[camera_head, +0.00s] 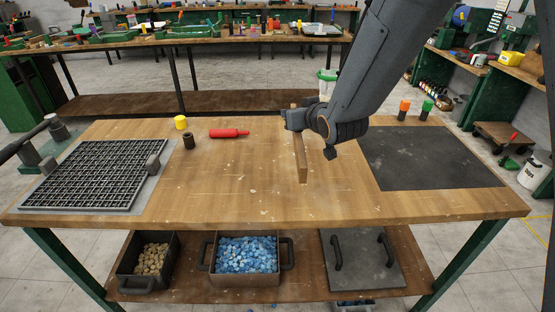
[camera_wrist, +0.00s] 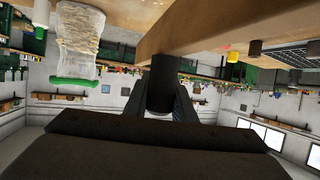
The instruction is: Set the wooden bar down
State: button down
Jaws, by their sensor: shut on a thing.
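The wooden bar (camera_head: 301,160) hangs upright, slightly tilted, over the middle of the wooden table (camera_head: 230,185). My gripper (camera_head: 299,121) is shut on the upper part of the bar. The bar's lower end appears above the tabletop, but I cannot tell how large the gap is. In the wrist view the bar (camera_wrist: 185,28) runs diagonally near the top, beyond the dark gripper parts. The fingertips' contact with the bar is mostly hidden there.
A black grid (camera_head: 85,175) lies at the table's left and a dark mat (camera_head: 430,157) at its right. Orange (camera_head: 404,108) and green (camera_head: 426,108) items stand behind the mat. The front middle is clear.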

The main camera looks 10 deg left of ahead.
jog(key=shift+f+p, duration=0.8)
jog(key=shift+f, duration=3.6)
jog(key=shift+f, duration=0.1)
jog(key=c, duration=1.5)
grip_release()
